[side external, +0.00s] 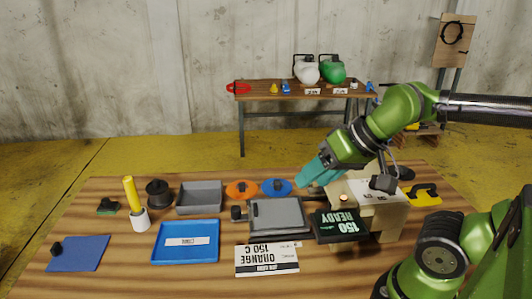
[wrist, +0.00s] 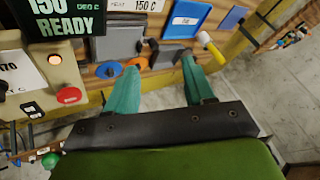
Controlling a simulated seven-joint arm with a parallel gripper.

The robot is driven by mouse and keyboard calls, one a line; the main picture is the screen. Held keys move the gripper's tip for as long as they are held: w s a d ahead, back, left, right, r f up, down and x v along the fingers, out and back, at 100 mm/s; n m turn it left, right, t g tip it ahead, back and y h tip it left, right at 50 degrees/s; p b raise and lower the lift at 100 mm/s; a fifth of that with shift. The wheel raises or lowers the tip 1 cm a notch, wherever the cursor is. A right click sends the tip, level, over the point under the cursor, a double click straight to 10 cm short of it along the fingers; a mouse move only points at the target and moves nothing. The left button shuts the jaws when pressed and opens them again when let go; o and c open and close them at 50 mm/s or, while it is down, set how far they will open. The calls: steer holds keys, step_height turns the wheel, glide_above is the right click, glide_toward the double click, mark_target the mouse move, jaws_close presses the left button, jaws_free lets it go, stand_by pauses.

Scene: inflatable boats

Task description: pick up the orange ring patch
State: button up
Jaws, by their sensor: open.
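The orange ring patch (side external: 241,189) lies flat on the wooden table, between a grey tray and a blue ring patch (side external: 277,187) in the side external view. In the wrist view the orange ring patch (wrist: 139,63) shows partly behind a fingertip, with the blue ring patch (wrist: 108,70) left of it. My gripper (side external: 308,182) is above the table, to the right of both patches in the side external view. In the wrist view its teal fingers (wrist: 159,64) are spread wide with nothing held between them.
The grey tray (side external: 200,198), a black round pot (side external: 158,193) and a yellow-topped white cylinder (side external: 139,219) stand left. A grey press (side external: 278,216) and a READY display (side external: 339,226) stand in front. A beige control box (side external: 385,218) sits at right.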

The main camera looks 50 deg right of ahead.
steer(key=m+g+h, duration=0.4)
steer(key=m+h, duration=0.1)
glide_toward(242, 183)
steer(key=x, duration=0.8)
steer(key=shift+f, duration=0.4)
steer(key=shift+c, duration=0.4)
jaws_close()
